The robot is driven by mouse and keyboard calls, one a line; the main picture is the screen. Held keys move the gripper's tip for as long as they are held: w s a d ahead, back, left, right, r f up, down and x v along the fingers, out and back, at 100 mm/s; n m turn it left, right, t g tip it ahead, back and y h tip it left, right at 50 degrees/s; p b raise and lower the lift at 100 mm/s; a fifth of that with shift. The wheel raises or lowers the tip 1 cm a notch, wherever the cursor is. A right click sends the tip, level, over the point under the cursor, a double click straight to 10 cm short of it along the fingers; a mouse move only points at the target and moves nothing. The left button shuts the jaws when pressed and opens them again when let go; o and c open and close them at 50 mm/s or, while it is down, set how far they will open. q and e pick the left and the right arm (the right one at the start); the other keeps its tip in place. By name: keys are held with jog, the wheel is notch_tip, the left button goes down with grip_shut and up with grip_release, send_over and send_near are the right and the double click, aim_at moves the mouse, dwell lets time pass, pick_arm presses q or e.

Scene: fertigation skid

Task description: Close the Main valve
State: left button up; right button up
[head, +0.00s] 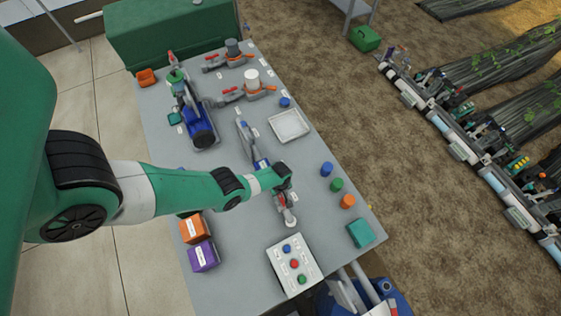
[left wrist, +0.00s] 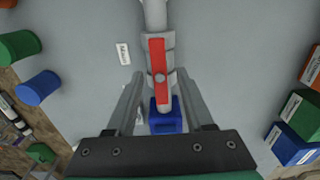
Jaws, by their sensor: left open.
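The Main valve (left wrist: 168,45) is a grey fitting on a grey pipe, with a red lever handle (left wrist: 159,75) lying along the pipe's line. A white label reading "Main" (left wrist: 123,53) lies beside it on the bench. In the left wrist view, my left gripper (left wrist: 162,85) is open, with one finger on each side of the handle and visible gaps between. I cannot tell its exact height over the handle. In the head view, my left gripper (head: 283,180) is over the valve and partly hides it. My right gripper is not in view.
The grey bench (head: 345,175) also bears other red-handled valves (head: 238,94), a white tray (head: 289,125), a button panel (head: 294,264), and orange (head: 193,229) and purple (head: 204,254) boxes. Blue, green and orange caps (head: 336,185) stand right of the gripper.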

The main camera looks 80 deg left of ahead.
pick_arm(q)
grip_shut()
jog(key=shift+m, duration=0.4)
jog(key=m, duration=0.3)
jog(key=shift+m, duration=0.3)
jog(key=m, duration=1.3)
jog(key=shift+m, duration=0.3)
dwell(0.3)
